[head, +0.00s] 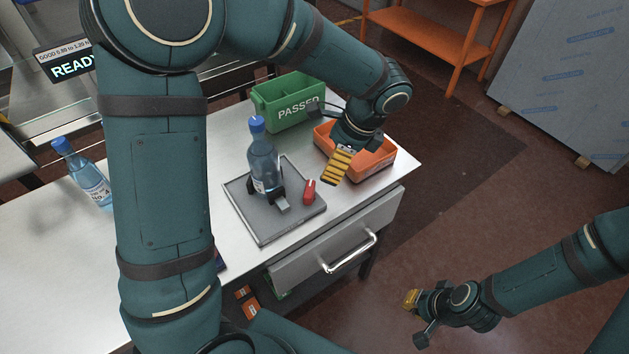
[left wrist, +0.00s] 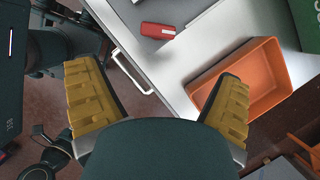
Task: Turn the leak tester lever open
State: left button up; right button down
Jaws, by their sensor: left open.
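The leak tester is a grey tray-like plate (head: 241,213) on the steel table, with a dark clamp around the foot of a clear blue-capped bottle (head: 262,160). The bottle stands upright. A red lever (head: 309,190) with a pale tip lies at the right of the plate; it also shows at the top of the left wrist view (left wrist: 158,30). My left gripper (head: 321,147) is open and empty, above the table's right part, up and right of the lever and apart from it. My right gripper (head: 413,318) hangs over the floor at lower right, fingers spread and empty.
An orange bin (head: 381,164) lies close beside and below my left gripper. A green PASSED bin (head: 262,110) stands behind. A drawer with a metal handle (head: 352,254) is under the front edge. My left arm covers part of the table.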

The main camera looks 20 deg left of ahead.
aim_at(311, 188)
pick_arm(q)
jog(key=b+x, duration=0.2)
jog(key=x, duration=1)
jog(key=shift+s+d, duration=0.1)
jog(key=shift+s, duration=0.05)
jog(key=shift+a+f+b, duration=0.25)
jog(key=shift+f+b, duration=0.1)
jog(key=shift+f, duration=0.2)
jog(key=shift+c, duration=0.2)
jog(key=c, duration=1.2)
